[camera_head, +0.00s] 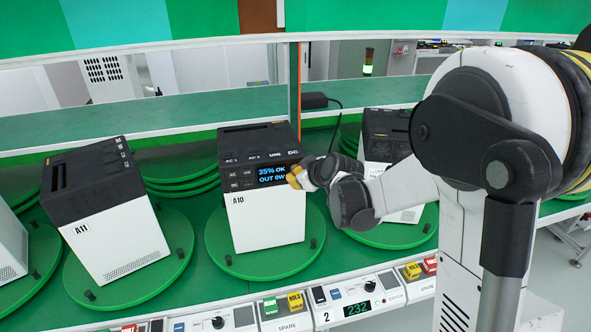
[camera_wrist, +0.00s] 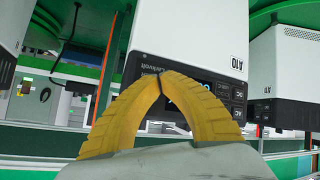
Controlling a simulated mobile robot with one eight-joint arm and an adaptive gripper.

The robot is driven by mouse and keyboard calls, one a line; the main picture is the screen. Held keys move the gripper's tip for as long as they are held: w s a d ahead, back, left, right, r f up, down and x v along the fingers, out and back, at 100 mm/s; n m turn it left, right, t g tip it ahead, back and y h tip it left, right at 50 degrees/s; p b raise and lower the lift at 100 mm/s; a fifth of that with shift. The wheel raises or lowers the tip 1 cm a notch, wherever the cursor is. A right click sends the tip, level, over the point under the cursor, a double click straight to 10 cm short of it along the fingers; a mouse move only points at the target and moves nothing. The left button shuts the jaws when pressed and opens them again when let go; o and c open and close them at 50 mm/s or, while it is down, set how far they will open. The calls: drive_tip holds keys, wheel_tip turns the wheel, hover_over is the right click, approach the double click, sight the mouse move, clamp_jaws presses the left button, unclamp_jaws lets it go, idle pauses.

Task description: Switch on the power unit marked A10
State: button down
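The power unit marked A10 (camera_head: 267,216) stands on a round green turntable (camera_head: 226,251) in the middle of the head view. It has a white body and a dark top, with buttons and a lit display (camera_head: 272,174) reading "35% OK" and "OUT 0W". The unit also shows in the wrist view (camera_wrist: 205,35), upside down, with its dark panel (camera_wrist: 232,90) partly hidden behind my fingers. My gripper (camera_head: 294,178) has yellow fingers and is close to the right end of the display. In the wrist view its fingertips (camera_wrist: 160,76) meet, with nothing seen between them. Contact cannot be told.
Unit A11 (camera_head: 117,239) stands turned on the left turntable. Another unit (camera_head: 384,137) stands to the right, partly behind my arm. A front rail (camera_head: 344,301) carries yellow and red switches and a "232" readout. A shelf (camera_head: 150,116) runs behind, holding a black adapter (camera_head: 314,100).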

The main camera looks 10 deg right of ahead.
drive_tip(key=shift+s, duration=0.8)
drive_tip(key=s, duration=0.5)
idle(0.7)
drive_tip(key=s+f+m+g+h+b, duration=0.1)
drive_tip(key=s+b, duration=0.4)
drive_tip(key=s, duration=0.8)
drive_tip(key=s+f+m+g+h+b, duration=0.1)
drive_tip(key=s+m, duration=0.5)
drive_tip(key=s, duration=0.8)
wheel_tip(320, 180, down, 2)
drive_tip(key=g+b, duration=0.1)
drive_tip(key=b, duration=0.2)
drive_tip(key=shift+s+d+f+g+h+b, duration=0.25)
drive_tip(key=shift+s+d+g+h+b, duration=0.05)
drive_tip(key=shift+d+b, duration=0.05)
